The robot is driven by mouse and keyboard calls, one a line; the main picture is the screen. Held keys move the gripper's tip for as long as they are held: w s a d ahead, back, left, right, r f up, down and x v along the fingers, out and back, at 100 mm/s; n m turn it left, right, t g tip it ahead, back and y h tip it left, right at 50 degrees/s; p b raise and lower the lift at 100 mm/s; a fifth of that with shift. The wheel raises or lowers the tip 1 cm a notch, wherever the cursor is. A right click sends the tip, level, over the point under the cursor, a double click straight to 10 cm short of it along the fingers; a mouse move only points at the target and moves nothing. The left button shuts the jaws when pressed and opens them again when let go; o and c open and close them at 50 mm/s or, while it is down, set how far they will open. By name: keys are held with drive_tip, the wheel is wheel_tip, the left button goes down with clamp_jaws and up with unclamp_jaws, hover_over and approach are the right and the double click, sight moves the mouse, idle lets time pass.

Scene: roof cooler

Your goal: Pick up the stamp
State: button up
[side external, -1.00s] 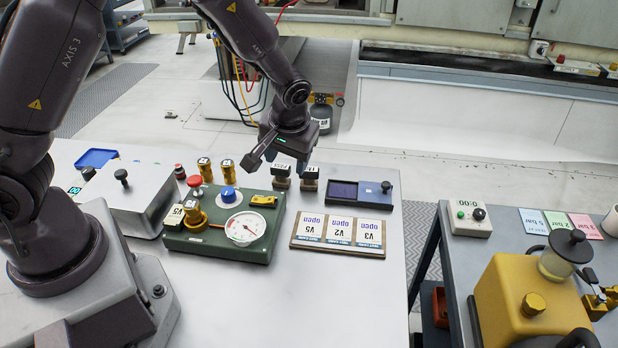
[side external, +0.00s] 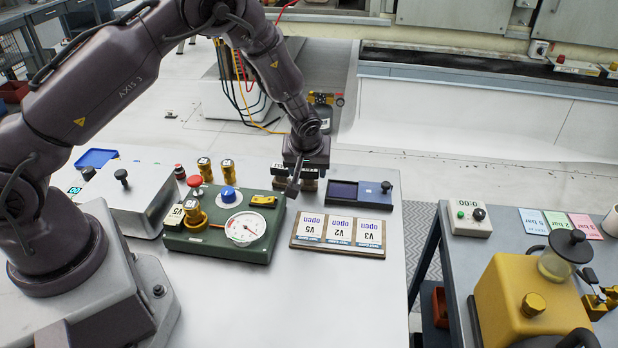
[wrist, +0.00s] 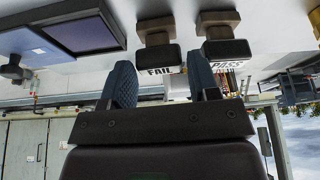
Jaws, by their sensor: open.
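Two dark stamps stand upright side by side on the bench. In the wrist view the FAIL stamp (wrist: 158,32) is upper middle and the PASS stamp (wrist: 221,30) is to its right. In the side view the PASS stamp (side external: 279,182) is on the left, and the FAIL stamp (side external: 310,185) is on the right, partly covered by my gripper (side external: 301,176). My gripper (wrist: 161,72) is open, its two fingers spread, and it sits just above the FAIL stamp, which shows between the fingertips in the wrist view. Contact cannot be told.
A green gauge box (side external: 222,240) with valves is on the left, and a tray of V-cards (side external: 338,234) is in front. The bench front (side external: 300,300) is clear.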

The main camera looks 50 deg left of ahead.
sight(310, 175)
drive_tip(key=x, duration=0.4)
drive_tip(key=shift+w+a+f, duration=0.1)
drive_tip(key=shift+w+f, duration=0.05)
drive_tip(key=shift+f, duration=0.05)
drive_tip(key=shift+c, duration=0.2)
drive_tip(key=c, duration=0.5)
drive_tip(key=shift+c, duration=0.2)
drive_tip(key=shift+r, duration=0.15)
wheel_tip(310, 175, up, 10)
drive_tip(key=shift+f, duration=0.1)
